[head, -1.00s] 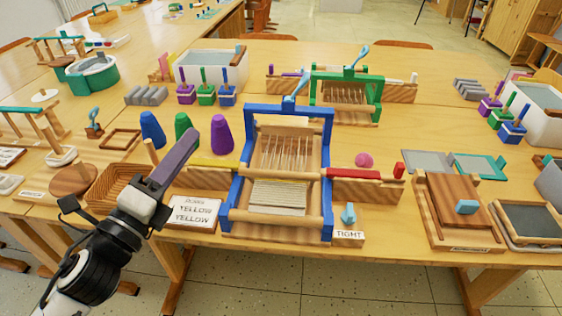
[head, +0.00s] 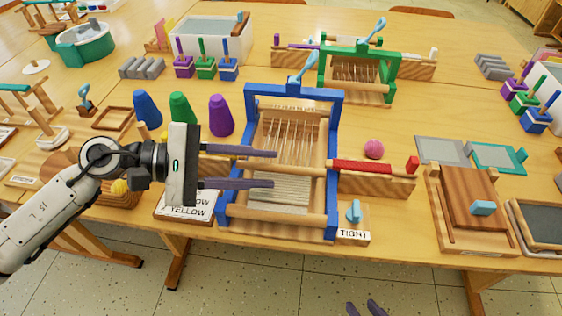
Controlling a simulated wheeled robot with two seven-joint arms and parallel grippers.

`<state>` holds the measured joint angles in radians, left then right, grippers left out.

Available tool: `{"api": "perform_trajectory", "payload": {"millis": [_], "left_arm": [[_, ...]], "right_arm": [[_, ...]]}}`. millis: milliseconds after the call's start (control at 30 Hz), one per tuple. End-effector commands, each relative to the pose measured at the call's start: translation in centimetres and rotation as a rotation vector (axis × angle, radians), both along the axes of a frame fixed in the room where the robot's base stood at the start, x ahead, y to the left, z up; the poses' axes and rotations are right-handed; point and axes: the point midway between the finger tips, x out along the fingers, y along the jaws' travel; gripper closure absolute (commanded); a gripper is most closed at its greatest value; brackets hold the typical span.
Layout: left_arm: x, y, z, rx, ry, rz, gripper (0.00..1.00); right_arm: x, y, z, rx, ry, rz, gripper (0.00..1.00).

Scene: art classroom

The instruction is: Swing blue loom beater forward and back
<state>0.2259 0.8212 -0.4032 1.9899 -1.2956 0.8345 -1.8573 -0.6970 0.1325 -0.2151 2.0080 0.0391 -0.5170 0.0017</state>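The blue loom stands on the table in front of me, with wooden rollers and pale warp threads (head: 290,125). Its blue beater frame (head: 300,92) stands upright over the threads, with a light blue handle (head: 302,66) on top. My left gripper (head: 273,169) comes in from the left and is open and empty. Its two purple fingers point right, across the left blue post and over the loom's front half; contact cannot be told. They hide part of that post. My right gripper (head: 365,308) shows only two separated fingertips at the bottom edge, over the floor, empty.
A green loom (head: 358,75) stands behind the blue one. Purple, green and blue cones (head: 180,108) stand to its left. A red shuttle (head: 362,166), a pink ball (head: 374,149) and a "TIGHT" block (head: 354,237) are on its right. A wooden press (head: 465,205) stands further right.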

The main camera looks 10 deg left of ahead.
Motion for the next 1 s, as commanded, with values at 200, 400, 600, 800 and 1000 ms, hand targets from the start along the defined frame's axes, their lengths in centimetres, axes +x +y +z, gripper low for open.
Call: {"api": "perform_trajectory", "payload": {"millis": [200, 400, 600, 800, 1000], "left_arm": [[0.9, -3.1, -0.7, -0.004, 0.002, 0.001, 0.69], [1.2, -4.0, -1.1, -0.003, 0.002, 0.001, 0.69], [1.2, -4.0, -1.1, -0.002, 0.002, 0.002, 0.69], [1.2, -4.0, -1.1, -0.002, 0.002, 0.002, 0.98], [1.2, -4.0, -1.1, -0.001, 0.002, 0.001, 1.0]], "right_arm": [[0.1, 0.0, 0.9, 0.0, -0.002, -0.001, 0.69], [0.4, 0.1, 1.1, 0.0, -0.01, -0.001, 0.69], [0.9, 0.2, 1.3, 0.002, -0.019, -0.002, 0.69], [0.9, 0.2, 1.3, 0.002, -0.018, -0.002, 0.69], [0.7, 0.2, 1.2, 0.003, -0.016, -0.002, 0.69]]}}
